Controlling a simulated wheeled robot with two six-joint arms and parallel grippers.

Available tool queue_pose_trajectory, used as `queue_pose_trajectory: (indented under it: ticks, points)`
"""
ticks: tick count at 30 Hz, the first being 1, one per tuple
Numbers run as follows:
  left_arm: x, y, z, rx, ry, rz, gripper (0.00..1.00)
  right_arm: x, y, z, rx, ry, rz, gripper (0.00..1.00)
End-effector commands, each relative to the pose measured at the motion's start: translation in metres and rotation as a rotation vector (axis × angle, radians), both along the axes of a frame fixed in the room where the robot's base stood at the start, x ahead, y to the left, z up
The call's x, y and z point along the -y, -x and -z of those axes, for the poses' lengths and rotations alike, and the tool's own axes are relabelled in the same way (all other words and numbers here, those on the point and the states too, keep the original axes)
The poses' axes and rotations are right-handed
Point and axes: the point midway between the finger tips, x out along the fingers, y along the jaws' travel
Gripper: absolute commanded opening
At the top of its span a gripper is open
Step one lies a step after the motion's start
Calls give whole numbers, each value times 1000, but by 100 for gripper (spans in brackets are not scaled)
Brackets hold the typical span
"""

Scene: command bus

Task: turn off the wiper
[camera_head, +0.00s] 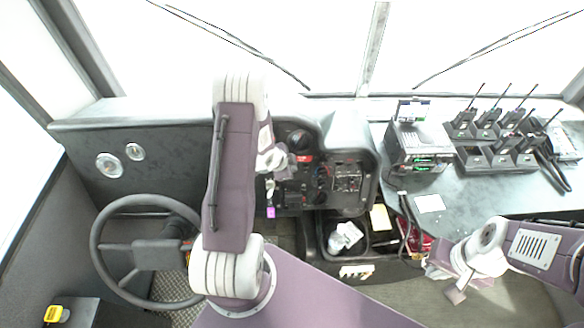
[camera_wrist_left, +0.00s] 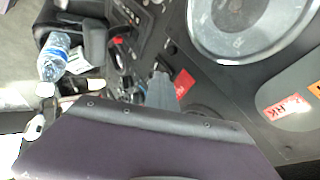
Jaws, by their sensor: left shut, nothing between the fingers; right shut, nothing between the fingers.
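The dashboard switch panel (camera_head: 318,182) is right of my left arm in the head view, with knobs, switches and red labels. I cannot tell which control is the wiper's. The left wiper (camera_head: 240,42) and right wiper (camera_head: 490,48) lie slanted across the windshield. My left gripper (camera_head: 270,180) is shut and empty at the panel's left edge. In the left wrist view its grey fingers (camera_wrist_left: 162,92) point at the panel beside a red label (camera_wrist_left: 184,83); contact is unclear. My right gripper (camera_head: 455,290) is shut and empty at lower right, away from the panel.
A steering wheel (camera_head: 100,250) stands at left. A radio unit (camera_head: 418,148) and several handheld radios in chargers (camera_head: 500,155) occupy the right counter. A bottle (camera_wrist_left: 53,57) lies in a bin below the panel. Floor near my right gripper is clear.

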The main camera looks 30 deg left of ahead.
Motion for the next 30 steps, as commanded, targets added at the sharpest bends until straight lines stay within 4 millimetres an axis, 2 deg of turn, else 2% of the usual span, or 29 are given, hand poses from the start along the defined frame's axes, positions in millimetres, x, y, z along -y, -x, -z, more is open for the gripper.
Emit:
queue_pose_trajectory:
  ticks: [6,16,26,30]
  points:
    - [-1,0,-1,0,-1,-2,0,0,0,-1,0,0,0,0]
    - [-1,-1,-17,1,0,-2,0,0,0,-15,0,0,0,0]
    - [0,-1,-16,1,0,0,0,0,0,-14,0,0,0,0]
    - [4,-5,-25,2,-1,3,0,0,0,-21,0,0,0,0]
